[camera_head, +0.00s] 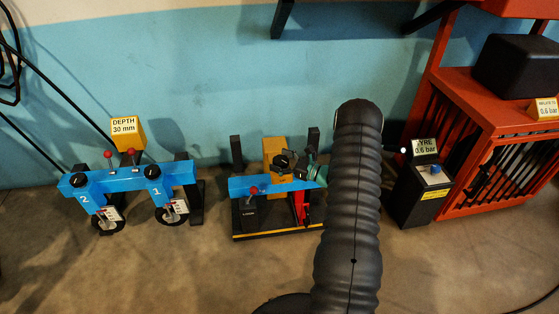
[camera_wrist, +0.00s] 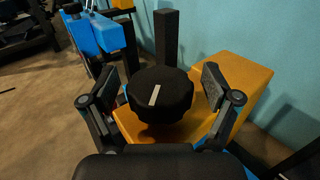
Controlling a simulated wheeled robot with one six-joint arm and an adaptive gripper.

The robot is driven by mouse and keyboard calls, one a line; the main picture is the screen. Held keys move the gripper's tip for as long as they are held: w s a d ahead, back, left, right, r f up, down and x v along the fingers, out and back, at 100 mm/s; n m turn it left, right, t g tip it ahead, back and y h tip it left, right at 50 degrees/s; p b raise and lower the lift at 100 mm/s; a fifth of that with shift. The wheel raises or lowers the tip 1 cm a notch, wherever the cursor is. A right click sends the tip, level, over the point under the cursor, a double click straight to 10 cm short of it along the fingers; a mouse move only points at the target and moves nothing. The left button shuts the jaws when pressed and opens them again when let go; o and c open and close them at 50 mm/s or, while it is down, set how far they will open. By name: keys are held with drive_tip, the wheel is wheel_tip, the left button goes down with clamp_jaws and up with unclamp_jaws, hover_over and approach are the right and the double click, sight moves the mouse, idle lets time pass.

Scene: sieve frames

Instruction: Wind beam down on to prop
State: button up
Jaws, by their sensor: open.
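The blue beam (camera_head: 240,187) lies across the middle station, close to level. A yellow block (camera_head: 272,150) stands at its back and also fills the middle of the wrist view (camera_wrist: 240,75). A black knob (camera_wrist: 160,93) with a white mark sits on the yellow block. My gripper (camera_wrist: 155,100) is open, with one finger on each side of the knob; I cannot tell whether they touch it. A red upright piece (camera_head: 305,207) stands under the beam's right part, perhaps the prop. My arm hides the beam's right end, and any gap above the red piece is unclear.
A lever with a red ball (camera_head: 252,191) stands at the beam's front. A second blue beam (camera_head: 130,180) with two knobs is at left, under a "DEPTH 30 mm" sign (camera_head: 125,128). A black tyre box (camera_head: 420,190) and red cabinet (camera_head: 500,150) stand at right.

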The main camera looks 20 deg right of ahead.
drive_tip(key=c, duration=1.2)
drive_tip(key=shift+o, duration=0.2)
drive_tip(key=shift+f+n+g+y+b, duration=0.2)
drive_tip(key=shift+n+g+y+b, duration=0.7)
drive_tip(key=shift+b, duration=0.35)
drive_tip(key=shift+r+n+g+y+b, duration=0.2)
drive_tip(key=shift+n+g+y+b, duration=0.3)
drive_tip(key=shift+g+y, duration=0.15)
drive_tip(key=o, duration=1.2)
drive_tip(key=shift+a, duration=0.1)
drive_tip(key=shift+c, duration=0.2)
drive_tip(key=v, duration=1.2)
